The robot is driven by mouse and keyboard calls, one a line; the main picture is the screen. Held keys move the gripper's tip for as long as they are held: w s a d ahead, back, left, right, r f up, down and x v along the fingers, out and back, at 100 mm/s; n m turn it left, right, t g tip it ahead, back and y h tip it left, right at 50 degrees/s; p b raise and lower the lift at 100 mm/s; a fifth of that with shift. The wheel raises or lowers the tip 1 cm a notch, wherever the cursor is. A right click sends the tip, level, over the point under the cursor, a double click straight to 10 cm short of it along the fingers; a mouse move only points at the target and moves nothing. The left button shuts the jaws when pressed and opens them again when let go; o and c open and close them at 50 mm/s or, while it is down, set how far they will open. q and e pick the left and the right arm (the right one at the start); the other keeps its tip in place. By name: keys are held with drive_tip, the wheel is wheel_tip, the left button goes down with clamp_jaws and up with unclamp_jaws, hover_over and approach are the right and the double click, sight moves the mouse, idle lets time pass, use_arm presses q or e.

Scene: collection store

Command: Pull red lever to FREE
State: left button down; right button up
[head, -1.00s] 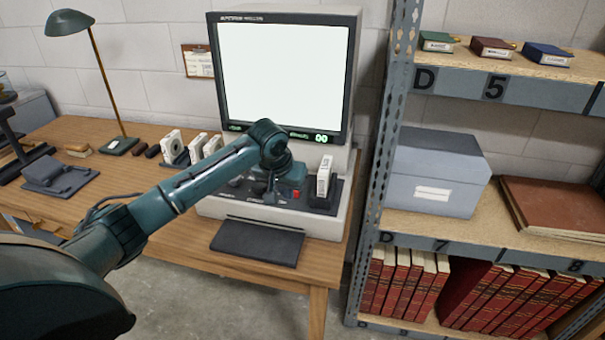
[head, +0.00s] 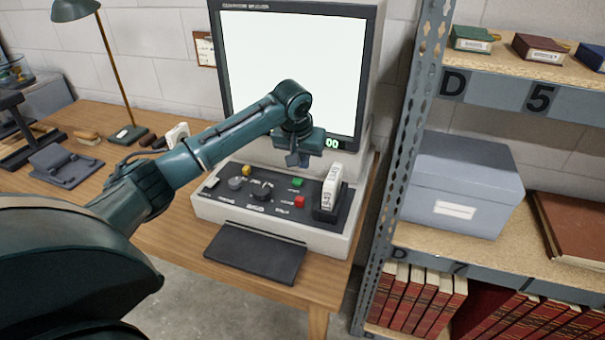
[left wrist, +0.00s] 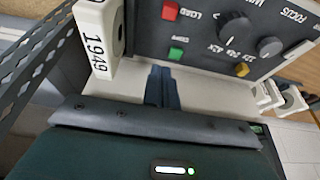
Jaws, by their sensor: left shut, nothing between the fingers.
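The red control (head: 299,202) is a small red block on the dark sloping panel of the microfilm reader (head: 209,209). It also shows in the left wrist view (left wrist: 170,10), beside the word LOAD. I cannot read the word FREE anywhere. A green button (head: 297,182) sits behind the red control, and in the left wrist view (left wrist: 176,53) it is closest to my fingertips. My left gripper (head: 298,161) is shut and empty, above the back of the panel and apart from the red control. My right gripper is not in view.
A white box marked 1949 (head: 332,187) stands upright at the panel's right end. Knobs (head: 261,191) and a yellow button (head: 246,170) are to the left. The lit screen (head: 295,65) rises behind. A metal shelf post (head: 401,170) stands close on the right.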

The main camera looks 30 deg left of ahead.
sight(300, 202)
use_arm(q)
drive_tip(key=x, duration=0.9)
drive_tip(key=shift+s+d, duration=0.1)
drive_tip(key=shift+s, duration=0.2)
drive_tip(key=shift+s+d+r+p, duration=0.1)
drive_tip(key=shift+s+d+p, duration=0.1)
drive_tip(key=shift+s+p, duration=0.55)
drive_tip(key=shift+s+d, duration=0.15)
drive_tip(key=shift+s, duration=0.7)
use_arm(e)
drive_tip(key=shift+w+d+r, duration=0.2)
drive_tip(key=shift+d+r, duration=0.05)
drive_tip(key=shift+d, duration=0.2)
